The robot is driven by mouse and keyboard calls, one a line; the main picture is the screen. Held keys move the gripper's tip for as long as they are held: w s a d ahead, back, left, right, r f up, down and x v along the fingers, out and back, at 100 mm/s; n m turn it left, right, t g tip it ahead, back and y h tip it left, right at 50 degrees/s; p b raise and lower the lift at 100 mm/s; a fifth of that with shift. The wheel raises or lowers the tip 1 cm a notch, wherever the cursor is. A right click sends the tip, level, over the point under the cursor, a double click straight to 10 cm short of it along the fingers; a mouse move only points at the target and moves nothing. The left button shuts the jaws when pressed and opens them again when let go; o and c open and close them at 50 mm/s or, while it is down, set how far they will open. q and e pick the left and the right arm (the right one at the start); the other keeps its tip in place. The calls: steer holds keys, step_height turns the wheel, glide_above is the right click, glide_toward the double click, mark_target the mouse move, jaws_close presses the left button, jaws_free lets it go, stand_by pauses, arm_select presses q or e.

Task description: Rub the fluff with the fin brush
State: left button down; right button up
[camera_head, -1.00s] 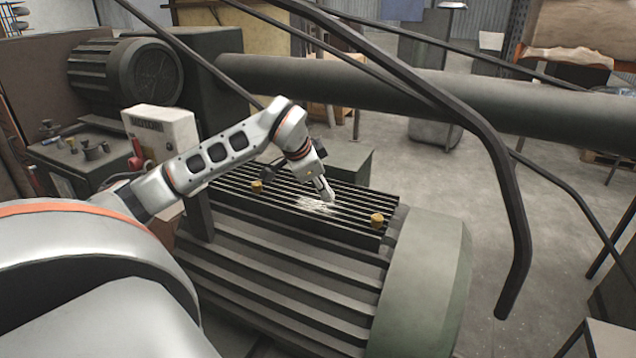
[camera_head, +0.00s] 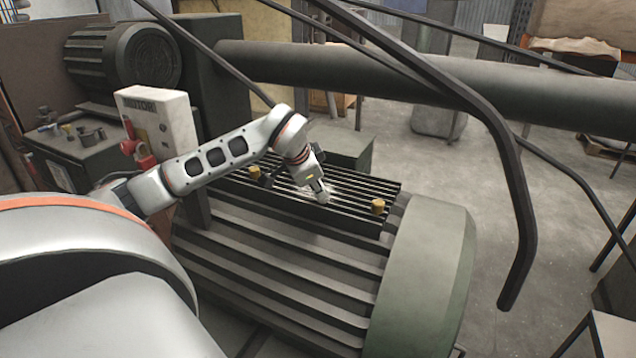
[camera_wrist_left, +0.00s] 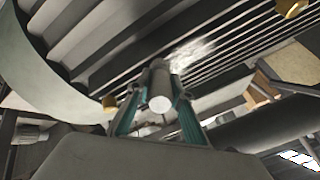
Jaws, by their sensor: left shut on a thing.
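The pale fluff (camera_head: 338,188) lies on the dark slatted fins on top of the motor; in the left wrist view it is a whitish patch (camera_wrist_left: 192,53) across the slats. My left gripper (camera_head: 316,184) is over the fins beside the fluff. In the left wrist view its teal fingers (camera_wrist_left: 158,112) are shut on the fin brush, whose grey cylindrical body (camera_wrist_left: 159,88) shows between them. The brush's lower end (camera_head: 323,197) is at the fluff's near left edge; whether bristles touch the slats I cannot tell. My right gripper is not in view.
Brass knobs stand at the left (camera_head: 254,172) and right (camera_head: 377,206) of the finned panel. A dark bent rail (camera_head: 510,200) rises at right. A thick pipe (camera_head: 400,90) crosses behind. A white motor control box (camera_head: 158,125) stands at left.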

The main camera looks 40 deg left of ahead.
arm_select(q)
steer(key=shift+f, duration=0.25)
stand_by(0.7)
steer(key=shift+f+b, duration=0.15)
steer(key=shift+b, duration=0.15)
steer(key=shift+w, duration=0.1)
